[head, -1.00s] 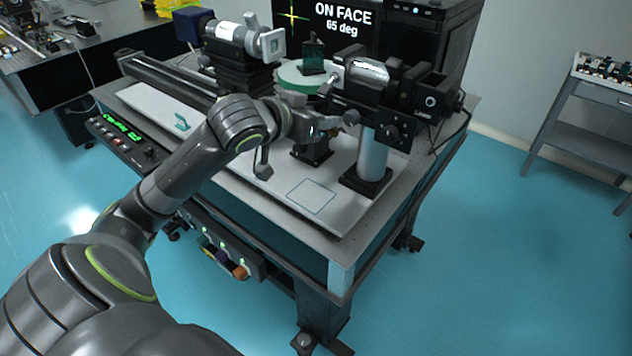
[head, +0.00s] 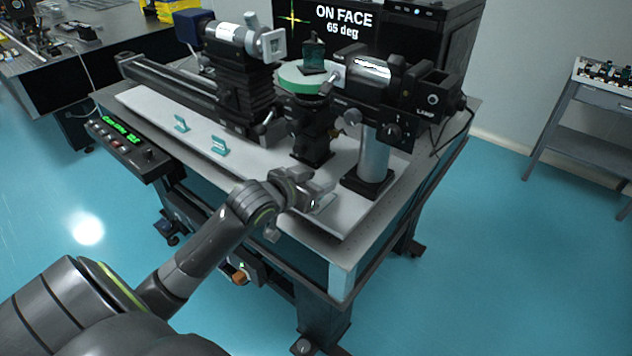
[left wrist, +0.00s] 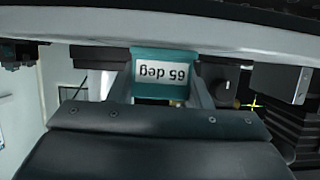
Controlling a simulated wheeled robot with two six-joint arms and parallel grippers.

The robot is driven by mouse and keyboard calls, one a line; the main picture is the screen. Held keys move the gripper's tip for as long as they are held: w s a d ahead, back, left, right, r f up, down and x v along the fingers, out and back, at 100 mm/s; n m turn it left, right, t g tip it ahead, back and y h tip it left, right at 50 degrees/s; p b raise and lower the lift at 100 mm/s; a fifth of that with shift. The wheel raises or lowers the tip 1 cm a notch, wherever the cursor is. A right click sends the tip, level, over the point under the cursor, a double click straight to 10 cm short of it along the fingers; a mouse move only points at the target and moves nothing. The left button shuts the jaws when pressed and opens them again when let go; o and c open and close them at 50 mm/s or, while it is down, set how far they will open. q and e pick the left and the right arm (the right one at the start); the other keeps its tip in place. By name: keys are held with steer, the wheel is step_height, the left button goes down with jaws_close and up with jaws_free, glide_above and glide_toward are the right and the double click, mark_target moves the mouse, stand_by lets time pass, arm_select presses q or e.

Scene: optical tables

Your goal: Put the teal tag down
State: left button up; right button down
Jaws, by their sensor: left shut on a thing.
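My left gripper (head: 318,195) is low over the front right part of the white board (head: 262,178) on the optical table. It is shut on a teal tag (left wrist: 162,76), which sits between the fingers in the left wrist view. Two other teal tags, one at the left (head: 181,123) and one nearer the middle (head: 219,147), stand on the board. My right gripper is not in view.
A round green-rimmed stage (head: 303,82) with a dark teal block (head: 314,54) stands behind the gripper. A lamp unit on a silver post (head: 372,157) is close on the right. The table's front edge is near.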

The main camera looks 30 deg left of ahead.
arm_select(q)
steer(key=o, duration=1)
steer(key=shift+c, duration=0.2)
steer(key=shift+r, duration=0.15)
steer(key=p+v, duration=0.1)
steer(key=v, duration=1.1)
steer(key=shift+p, duration=0.3)
